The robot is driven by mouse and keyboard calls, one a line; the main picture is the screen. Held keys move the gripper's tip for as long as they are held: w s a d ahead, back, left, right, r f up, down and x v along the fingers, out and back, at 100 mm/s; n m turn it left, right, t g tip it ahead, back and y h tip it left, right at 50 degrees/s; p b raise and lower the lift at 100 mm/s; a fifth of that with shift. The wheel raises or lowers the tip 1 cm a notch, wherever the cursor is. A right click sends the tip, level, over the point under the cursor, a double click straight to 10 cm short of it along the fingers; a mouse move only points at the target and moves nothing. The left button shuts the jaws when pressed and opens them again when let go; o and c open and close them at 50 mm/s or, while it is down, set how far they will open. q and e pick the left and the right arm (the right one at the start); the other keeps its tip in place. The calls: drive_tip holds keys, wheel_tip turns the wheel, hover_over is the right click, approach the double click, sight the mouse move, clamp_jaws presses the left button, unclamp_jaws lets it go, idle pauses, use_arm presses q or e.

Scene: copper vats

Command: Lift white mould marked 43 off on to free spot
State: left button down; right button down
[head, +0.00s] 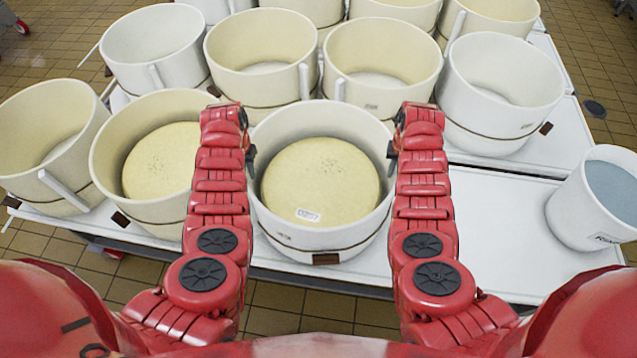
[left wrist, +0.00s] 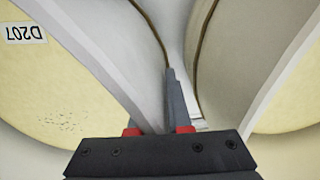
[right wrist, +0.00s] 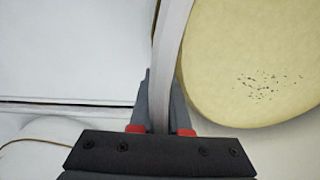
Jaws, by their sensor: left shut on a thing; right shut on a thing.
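The white round mould (head: 345,238) stands upright at the table's front, between my arms, with a pale yellow cheese (head: 320,180) inside. The cheese bears a small white label, which reads D207 in the left wrist view (left wrist: 25,33). No 43 is readable on the mould. My left gripper (head: 250,155) is shut on the mould's left rim; its fingers show in the left wrist view (left wrist: 171,80). My right gripper (head: 392,150) is shut on the opposite rim, with the wall between its fingers in the right wrist view (right wrist: 152,80). Whether the mould's base touches the table is unclear.
A second mould with cheese (head: 110,155) is close on the left. Several empty moulds stand behind, including a white one (head: 500,95) at back right. The white table (head: 495,220) is bare to the right, up to a tilted white bucket (head: 575,215) with grey-blue contents.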

use_arm(q)
wheel_tip(320, 180, up, 18)
drive_tip(key=p, duration=1.6)
drive_tip(key=shift+f+p, duration=0.2)
drive_tip(key=shift+p, duration=0.1)
drive_tip(key=shift+f, duration=0.1)
